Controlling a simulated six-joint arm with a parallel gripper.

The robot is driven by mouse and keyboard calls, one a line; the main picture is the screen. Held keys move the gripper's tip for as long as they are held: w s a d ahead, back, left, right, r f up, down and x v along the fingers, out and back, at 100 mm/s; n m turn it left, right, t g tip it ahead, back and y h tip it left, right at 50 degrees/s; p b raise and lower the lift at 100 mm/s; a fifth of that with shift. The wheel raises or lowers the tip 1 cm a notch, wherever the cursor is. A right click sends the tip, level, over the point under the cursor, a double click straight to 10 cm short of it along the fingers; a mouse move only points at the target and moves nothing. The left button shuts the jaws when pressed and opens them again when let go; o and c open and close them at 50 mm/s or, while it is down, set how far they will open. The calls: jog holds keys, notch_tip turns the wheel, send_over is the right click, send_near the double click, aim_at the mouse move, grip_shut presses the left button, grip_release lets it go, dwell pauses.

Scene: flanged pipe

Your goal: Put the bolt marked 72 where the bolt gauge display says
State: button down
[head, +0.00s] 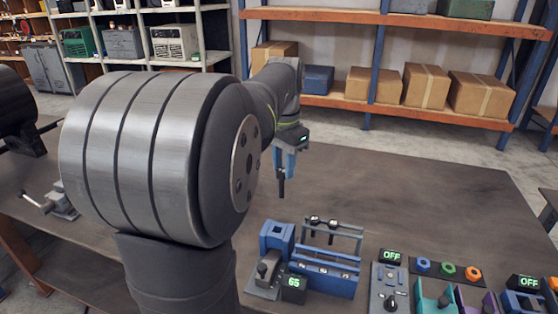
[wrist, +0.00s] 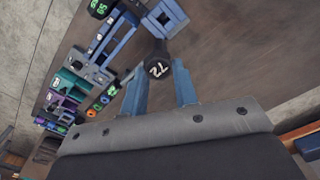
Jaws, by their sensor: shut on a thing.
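My gripper (head: 283,168) is shut on a dark bolt (head: 281,187), which hangs upright in the air above the bare table behind the blue bolt gauge (head: 325,278). In the wrist view the bolt's black head (wrist: 158,69) shows a white 72 between the two blue fingers of my gripper (wrist: 160,80). The gauge display (head: 293,288) reads 65 in green. Behind the gauge's blue body, a grey rack (head: 345,232) holds two dark bolts (head: 315,221). A blue square block (head: 276,238) stands at the gauge's left end.
Right of the gauge stand a grey control box (head: 389,288) with an OFF display and a dark strip of coloured nuts (head: 447,270). A vise-like tool (head: 60,203) lies at the left. The table (head: 430,190) behind and right of my gripper is clear.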

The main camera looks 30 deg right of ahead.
jog(key=s+d+f, duration=0.3)
jog(key=s+f, duration=0.1)
jog(key=s, duration=0.2)
jog(key=s+d+f, duration=0.3)
jog(key=s+f, duration=0.2)
jog(key=s, duration=0.2)
jog(key=shift+f, duration=0.15)
jog(key=shift+f, duration=0.1)
jog(key=shift+f, duration=1.1)
jog(key=shift+f, duration=0.1)
jog(key=shift+f, duration=1.85)
jog(key=shift+f, duration=1.4)
